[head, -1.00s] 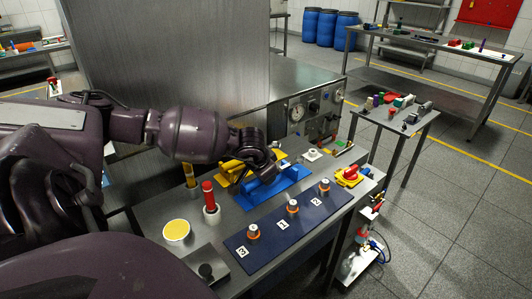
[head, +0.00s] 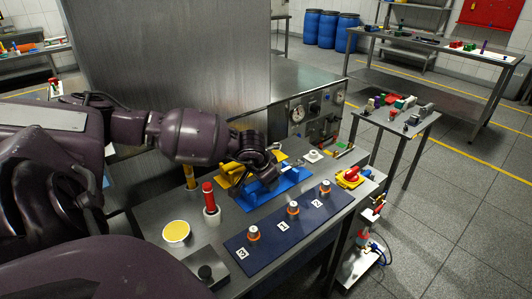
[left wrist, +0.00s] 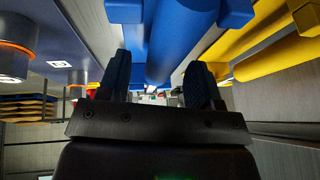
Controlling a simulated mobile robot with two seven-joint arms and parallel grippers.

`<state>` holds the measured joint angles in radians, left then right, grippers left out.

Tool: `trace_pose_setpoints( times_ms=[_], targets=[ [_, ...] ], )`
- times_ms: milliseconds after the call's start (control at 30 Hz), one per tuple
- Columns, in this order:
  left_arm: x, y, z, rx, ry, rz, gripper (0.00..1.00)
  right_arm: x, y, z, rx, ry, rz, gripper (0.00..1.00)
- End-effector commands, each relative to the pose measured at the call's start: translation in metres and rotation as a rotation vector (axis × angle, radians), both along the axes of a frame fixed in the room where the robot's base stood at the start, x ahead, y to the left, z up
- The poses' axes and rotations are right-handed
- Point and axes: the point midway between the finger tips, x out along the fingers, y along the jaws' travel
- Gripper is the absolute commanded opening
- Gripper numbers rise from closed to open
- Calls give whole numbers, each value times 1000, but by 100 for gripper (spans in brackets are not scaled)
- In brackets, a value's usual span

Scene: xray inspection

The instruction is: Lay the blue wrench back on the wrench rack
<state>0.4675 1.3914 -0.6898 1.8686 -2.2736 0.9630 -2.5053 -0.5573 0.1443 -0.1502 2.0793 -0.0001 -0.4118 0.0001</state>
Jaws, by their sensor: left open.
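The blue wrench shows as a thick blue bar (left wrist: 180,35) in the left wrist view, ahead of my fingers and over a flat blue surface. The blue rack (head: 288,187) lies on the steel bench in the head view. My left gripper (head: 264,180) is directly over it, and the arm hides part of the rack and wrench. In the left wrist view the gripper's two fingers (left wrist: 160,78) stand apart with the bar's near end around the gap between them. Whether they touch it, I cannot tell. My right gripper is out of view.
A yellow rack (head: 229,187) with a yellow bar (left wrist: 275,60) lies close beside the blue one. A dark blue mat (head: 270,239) with several numbered knobs is in front. A red-topped cylinder (head: 209,200) and a yellow-topped cup (head: 176,231) stand at left. A control panel (head: 312,112) stands behind.

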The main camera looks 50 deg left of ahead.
Motion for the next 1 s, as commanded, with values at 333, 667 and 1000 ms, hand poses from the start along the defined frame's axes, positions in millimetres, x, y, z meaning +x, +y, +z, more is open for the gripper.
trace_pose_setpoints(
  times_ms=[333, 667, 1000],
  targets=[
    [-16, -4, 40, 2, -5, -2, 59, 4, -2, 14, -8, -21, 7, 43],
    [-39, -11, 87, 1, -3, -1, 59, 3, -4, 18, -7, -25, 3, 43],
    [-45, -13, 98, 0, -1, 0, 59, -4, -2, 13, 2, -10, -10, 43]
  ],
)
